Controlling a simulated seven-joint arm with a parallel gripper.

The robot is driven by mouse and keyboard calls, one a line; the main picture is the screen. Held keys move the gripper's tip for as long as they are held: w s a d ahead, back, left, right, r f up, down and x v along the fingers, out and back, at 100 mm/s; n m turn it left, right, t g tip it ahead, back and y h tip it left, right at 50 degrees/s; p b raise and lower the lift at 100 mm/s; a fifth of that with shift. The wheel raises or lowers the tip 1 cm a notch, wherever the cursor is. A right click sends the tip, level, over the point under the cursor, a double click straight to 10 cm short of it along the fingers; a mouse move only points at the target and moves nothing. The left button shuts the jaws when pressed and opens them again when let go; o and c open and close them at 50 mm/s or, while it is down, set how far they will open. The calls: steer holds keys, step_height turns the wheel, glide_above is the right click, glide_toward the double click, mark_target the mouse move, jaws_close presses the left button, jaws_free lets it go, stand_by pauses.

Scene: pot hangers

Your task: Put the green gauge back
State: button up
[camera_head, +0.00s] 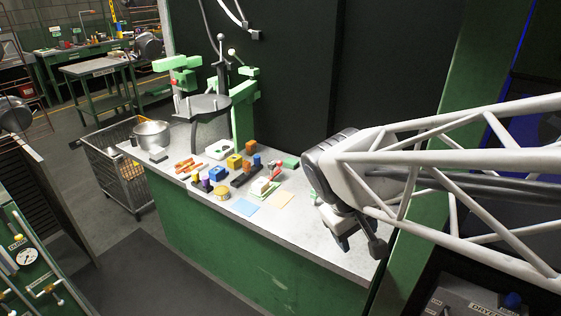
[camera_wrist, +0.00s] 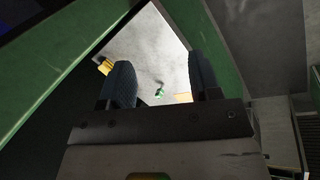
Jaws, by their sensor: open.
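My gripper (camera_head: 360,244) hangs over the right end of the workbench (camera_head: 300,238). In the wrist view, my gripper (camera_wrist: 162,72) is open, with nothing between its two dark fingers. A small green item (camera_wrist: 160,93) lies on the pale bench top beyond the fingers, in the gap between them; it may be the green gauge, but it is too small to tell. In the head view, a small green item (camera_head: 313,197) shows just left of my gripper, partly hidden by it. A flat green piece (camera_head: 290,162) lies farther back on the bench.
Several coloured blocks, a yellow tin (camera_head: 221,193), a blue sheet (camera_head: 244,207) and a tan sheet (camera_head: 279,199) occupy the bench's middle. A green-and-grey fixture (camera_head: 243,110) stands behind. A metal pot (camera_head: 152,134) is at the far left. The bench's front strip is clear.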

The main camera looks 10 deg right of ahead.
steer(key=w+d+f+n+t+h, duration=0.1)
steer(key=w+d+f+n+h, duration=0.1)
steer(key=w+f+n+h, duration=0.3)
steer(key=w+d+f+n+h, duration=0.1)
steer(key=w+d+n+h, duration=0.15)
steer(key=w, duration=0.55)
steer(key=w+d+f+n+t+h, duration=0.1)
steer(key=w+d+f+n+h, duration=0.1)
steer(key=w+d+f+n, duration=0.3)
steer(key=n+t, duration=1)
steer(key=n, duration=0.2)
glide_toward(313, 194)
steer(key=x, duration=0.3)
steer(key=shift+w+d+r+y, duration=0.1)
steer(key=shift+d+r+y, duration=0.05)
steer(key=shift+d+y, duration=0.15)
steer(key=shift+d, duration=0.1)
steer(key=shift+x, duration=1.25)
steer(key=shift+w, duration=0.1)
steer(key=shift+x, duration=2.5)
